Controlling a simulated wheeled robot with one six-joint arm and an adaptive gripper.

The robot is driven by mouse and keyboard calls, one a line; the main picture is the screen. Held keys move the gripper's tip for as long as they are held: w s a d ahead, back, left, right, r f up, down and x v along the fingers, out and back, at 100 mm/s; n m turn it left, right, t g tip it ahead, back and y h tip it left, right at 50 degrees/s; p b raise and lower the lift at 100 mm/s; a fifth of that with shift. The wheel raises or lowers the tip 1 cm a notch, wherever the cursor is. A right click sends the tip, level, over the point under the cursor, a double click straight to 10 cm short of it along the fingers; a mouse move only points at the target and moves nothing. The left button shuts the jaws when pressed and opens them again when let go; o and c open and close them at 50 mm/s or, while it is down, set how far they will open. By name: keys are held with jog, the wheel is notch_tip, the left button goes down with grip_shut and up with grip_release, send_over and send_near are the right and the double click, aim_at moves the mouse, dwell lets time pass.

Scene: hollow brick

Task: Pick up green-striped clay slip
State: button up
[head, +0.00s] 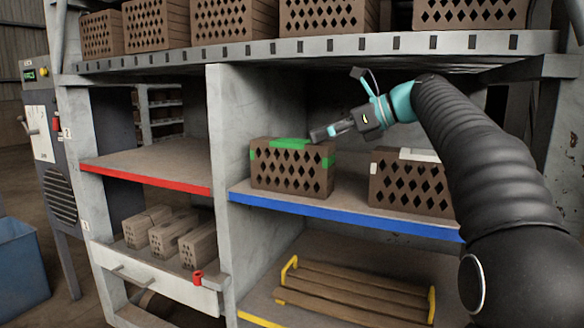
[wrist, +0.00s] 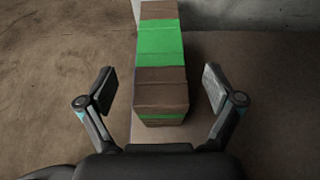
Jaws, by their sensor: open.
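The green-striped clay slip (head: 291,172) is a brown hollow brick with diamond-shaped holes and green bands on its top and upper corners. It sits on the blue-edged shelf (head: 345,215). My gripper (head: 326,133) is at the top of its right end in the head view. In the wrist view my gripper (wrist: 159,88) is open, with one finger on each side of the slip (wrist: 161,88) and a gap on both sides. Whether the fingers are down at the slip's height I cannot tell.
A white-marked hollow brick (head: 410,187) stands to the right on the same shelf, partly behind my arm. Above is a thick shelf (head: 330,48) bearing several bricks. A grey upright panel (head: 228,120) bounds the left side. The red-edged shelf (head: 150,160) is empty.

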aim_at(290, 141)
jog(key=b+x, duration=0.1)
jog(key=x, duration=0.5)
jog(key=shift+a+r, duration=0.15)
jog(key=shift+a, duration=0.05)
jog(key=shift+c, duration=0.3)
jog(key=shift+r, duration=0.15)
jog(key=c, duration=1.3)
jog(key=shift+r, duration=0.1)
